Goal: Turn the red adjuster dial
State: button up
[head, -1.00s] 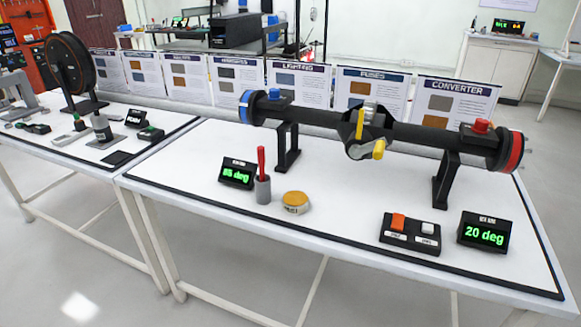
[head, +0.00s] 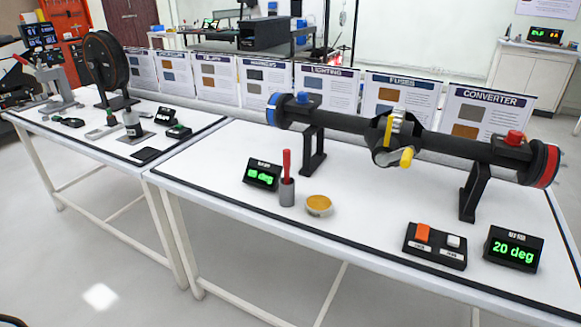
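A black axle rig (head: 345,126) lies across two black stands on the white table at the right. A red-rimmed round dial (head: 547,166) is at its right end, and a small red knob (head: 514,138) sits on a black block just beside it. A blue-rimmed dial (head: 272,109) is at the left end, with a blue knob (head: 303,98) near it. A display (head: 513,249) near the right end reads 20 deg. Another display (head: 262,173) at the left shows green digits that are hard to read. My gripper is not in view.
A black box with an orange and a white switch (head: 435,246) lies by the front edge. A grey holder with a red-handled tool (head: 287,187) and a yellow-topped tin (head: 319,205) stand left of centre. Upright cards line the back. The floor in front is clear.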

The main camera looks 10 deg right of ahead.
aim_at(514, 138)
jog(key=z, duration=1.3)
